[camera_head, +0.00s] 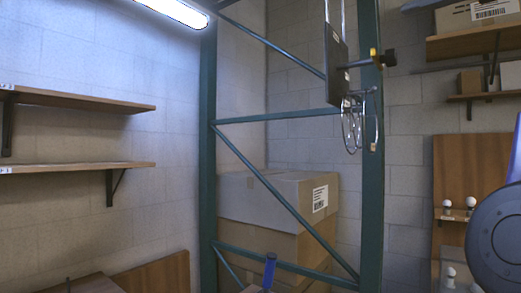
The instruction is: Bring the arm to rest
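My gripper is not in view. A rounded grey-blue part of my own arm fills the lower right edge of the picture. It covers part of the wooden panel (462,165) on the right wall. Small white bulb-like parts (446,206) sit on a narrow ledge on that panel, and another white bulb-like part (450,273) sits lower down. A blue upright object (269,270) shows at the bottom centre, its lower end cut off by the frame.
A green metal rack (208,150) with diagonal braces holds stacked cardboard boxes (285,190). A dark panel (336,65) and wire loops hang at its right post. Two wooden shelves (75,167) on the left look empty. Shelves with boxes (480,14) are at upper right.

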